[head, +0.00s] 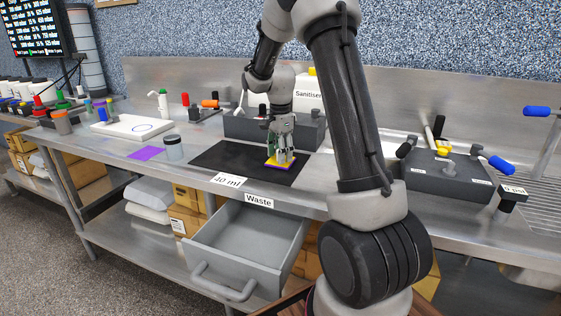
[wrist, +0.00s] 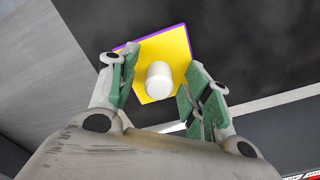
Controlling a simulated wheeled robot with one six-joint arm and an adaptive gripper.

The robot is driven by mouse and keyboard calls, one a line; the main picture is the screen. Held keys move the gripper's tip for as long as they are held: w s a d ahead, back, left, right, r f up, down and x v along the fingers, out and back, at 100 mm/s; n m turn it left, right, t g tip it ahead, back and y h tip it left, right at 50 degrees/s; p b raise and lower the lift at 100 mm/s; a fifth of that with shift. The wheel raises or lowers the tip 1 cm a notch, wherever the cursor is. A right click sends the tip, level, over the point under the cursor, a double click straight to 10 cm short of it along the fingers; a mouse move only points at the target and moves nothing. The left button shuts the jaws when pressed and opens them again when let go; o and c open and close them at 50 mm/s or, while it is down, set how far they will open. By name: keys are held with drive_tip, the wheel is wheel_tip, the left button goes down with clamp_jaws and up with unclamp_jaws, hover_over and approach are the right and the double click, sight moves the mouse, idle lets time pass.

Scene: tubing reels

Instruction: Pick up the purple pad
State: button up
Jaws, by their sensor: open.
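A square pad with a yellow top and a thin purple edge (head: 271,163) lies on the black mat (head: 226,165). In the wrist view the pad (wrist: 178,45) shows the same yellow face and purple rim, with a white round knob or cylinder (wrist: 159,82) standing on it. My gripper (head: 281,153) points down over this pad. In the wrist view my gripper (wrist: 162,75) is open, its green-lined fingers on either side of the white knob. I cannot tell whether the fingers touch it. A flat purple square (head: 146,153) lies on the bench, left of the mat.
A small grey-lidded jar (head: 174,147) stands left of the mat. A dark block with fittings (head: 245,127) is behind it, near the sanitiser container (head: 309,92). An open grey drawer (head: 245,245) marked Waste juts out below the bench front.

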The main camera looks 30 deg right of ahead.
drive_tip(key=shift+f, duration=0.1)
clamp_jaws()
